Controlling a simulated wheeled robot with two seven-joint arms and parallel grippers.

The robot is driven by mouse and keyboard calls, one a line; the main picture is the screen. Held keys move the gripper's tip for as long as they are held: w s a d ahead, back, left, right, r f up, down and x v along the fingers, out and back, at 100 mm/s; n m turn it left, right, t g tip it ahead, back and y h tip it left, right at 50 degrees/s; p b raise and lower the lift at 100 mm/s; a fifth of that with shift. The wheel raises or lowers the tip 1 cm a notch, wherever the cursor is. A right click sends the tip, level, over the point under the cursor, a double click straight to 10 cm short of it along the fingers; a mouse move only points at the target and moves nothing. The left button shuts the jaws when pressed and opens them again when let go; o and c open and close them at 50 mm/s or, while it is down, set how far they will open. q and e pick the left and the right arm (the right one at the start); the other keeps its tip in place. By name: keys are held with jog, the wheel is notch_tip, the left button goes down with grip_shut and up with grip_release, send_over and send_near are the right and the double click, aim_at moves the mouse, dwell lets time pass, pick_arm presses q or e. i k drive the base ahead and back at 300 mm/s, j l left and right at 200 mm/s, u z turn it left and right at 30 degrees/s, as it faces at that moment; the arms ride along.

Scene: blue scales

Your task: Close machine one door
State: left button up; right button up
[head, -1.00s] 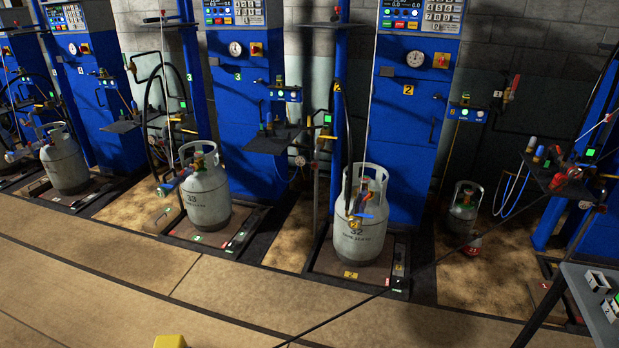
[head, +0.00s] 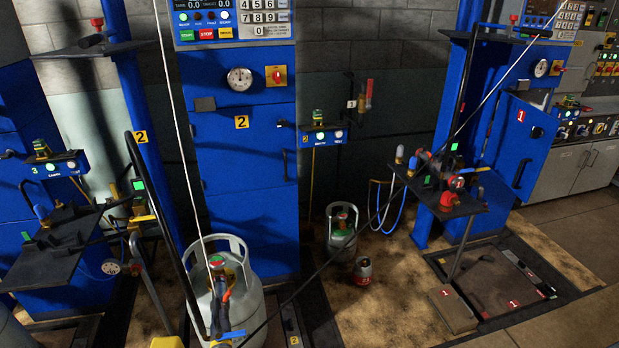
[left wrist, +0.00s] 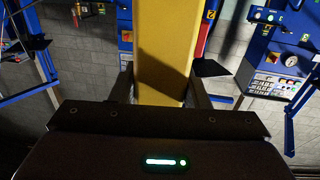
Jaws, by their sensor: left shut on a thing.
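Machine one (head: 536,50) is the blue cabinet at the right of the head view. Its blue door (head: 508,142), with a red 1 label, stands open, swung outward at an angle from the cabinet. A dark handle shows near the door's free edge. In the left wrist view my left gripper (left wrist: 161,92) is shut on a yellow block (left wrist: 163,45). The top of this yellow block also shows at the bottom edge of the head view (head: 168,342), well left of machine one and far from its door. My right gripper is not in view.
A dark shelf (head: 415,184) with valves juts out before machine one, above its floor scale (head: 490,280). Machine two (head: 240,165) stands left, with a large grey cylinder (head: 254,303) before it. A small cylinder (head: 341,228) and red-topped canister (head: 363,270) stand between.

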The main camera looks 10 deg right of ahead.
aim_at(518, 160)
jog(key=i+z, duration=0.85)
jog(key=i+j+z, duration=0.25)
jog(key=z, duration=0.2)
jog(key=i+j+z, duration=0.45)
jog(key=k+l, duration=0.1)
